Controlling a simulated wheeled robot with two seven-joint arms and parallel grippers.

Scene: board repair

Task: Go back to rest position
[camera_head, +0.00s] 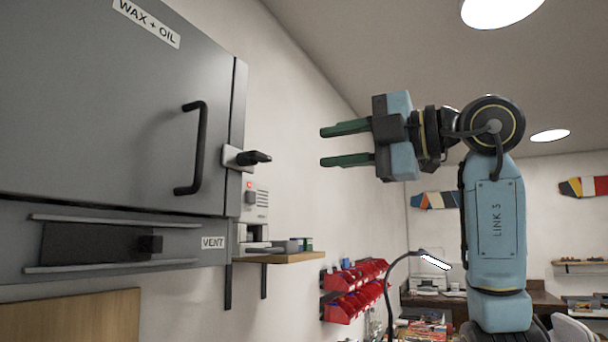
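My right gripper (347,145) is raised in the middle of the head view, its two green fingers pointing left. The fingers are apart with nothing between them. My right arm (497,220) comes up from the lower right and bends at the top toward the gripper. The gripper is to the right of a grey wall cabinet (90,110) and apart from it in the picture. My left gripper does not show.
The cabinet has a black handle (200,148) and a dark latch (252,158); its door looks closed. Below it are a small shelf (285,258) and red bins (352,288). A lamp (434,260) stands before a back workbench. Boards hang on the far wall.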

